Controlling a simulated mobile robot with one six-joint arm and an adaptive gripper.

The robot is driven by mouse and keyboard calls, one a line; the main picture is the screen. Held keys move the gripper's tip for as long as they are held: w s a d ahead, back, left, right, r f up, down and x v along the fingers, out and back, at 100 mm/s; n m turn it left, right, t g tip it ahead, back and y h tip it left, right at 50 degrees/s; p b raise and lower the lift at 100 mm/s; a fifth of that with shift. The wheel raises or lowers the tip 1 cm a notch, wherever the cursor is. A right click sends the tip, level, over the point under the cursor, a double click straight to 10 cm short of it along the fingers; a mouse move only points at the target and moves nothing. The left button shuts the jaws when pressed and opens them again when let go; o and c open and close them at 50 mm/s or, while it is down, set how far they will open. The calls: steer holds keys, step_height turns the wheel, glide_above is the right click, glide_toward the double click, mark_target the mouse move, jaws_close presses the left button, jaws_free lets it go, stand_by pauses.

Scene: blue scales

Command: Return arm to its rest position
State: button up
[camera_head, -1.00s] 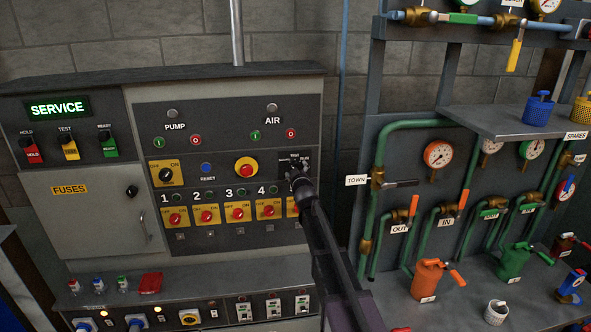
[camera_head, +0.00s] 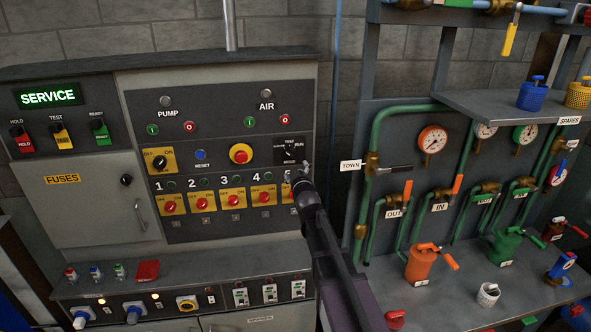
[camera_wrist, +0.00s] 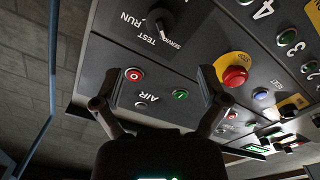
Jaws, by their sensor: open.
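My gripper (camera_head: 303,178) is in front of the control panel (camera_head: 222,106), just below and right of the mode switch (camera_head: 290,151) in the head view. In the wrist view my gripper (camera_wrist: 158,88) has its two fingers spread wide with nothing between them. The black mode switch knob (camera_wrist: 160,22) stands clear of the fingers, with TEST, RUN and SERVICE lettered around it. Its handle seems to point toward SERVICE. My arm runs down to the bottom edge of the head view and hides part of the panel's lower right.
The display (camera_head: 48,96) reads SERVICE in green. A yellow-ringed red button (camera_head: 240,153) and a row of red-knobbed yellow switches (camera_head: 202,203) are left of my gripper. To the right are green pipes (camera_head: 375,205), gauges, an orange can (camera_head: 421,264) and a grey shelf (camera_head: 500,115).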

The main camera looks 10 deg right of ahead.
steer(key=s+d+f+m+g+h+b, duration=0.1)
steer(key=s+d+f+m+g+h, duration=0.15)
steer(key=s+f+g, duration=0.5)
steer(key=s+a+f+m+g+y+b, duration=0.1)
steer(key=s+f+g, duration=0.4)
steer(key=s, duration=0.8)
steer(key=s+a+f+m+g+y+b, duration=0.1)
steer(key=s+f+g, duration=0.4)
steer(key=s+f, duration=0.5)
steer(key=s+m+b, duration=0.1)
steer(key=s+m, duration=0.1)
steer(key=shift+s+a, duration=0.25)
steer(key=shift+s, duration=0.1)
steer(key=shift+f+m+g+y, duration=0.1)
steer(key=shift+m+g+y, duration=0.15)
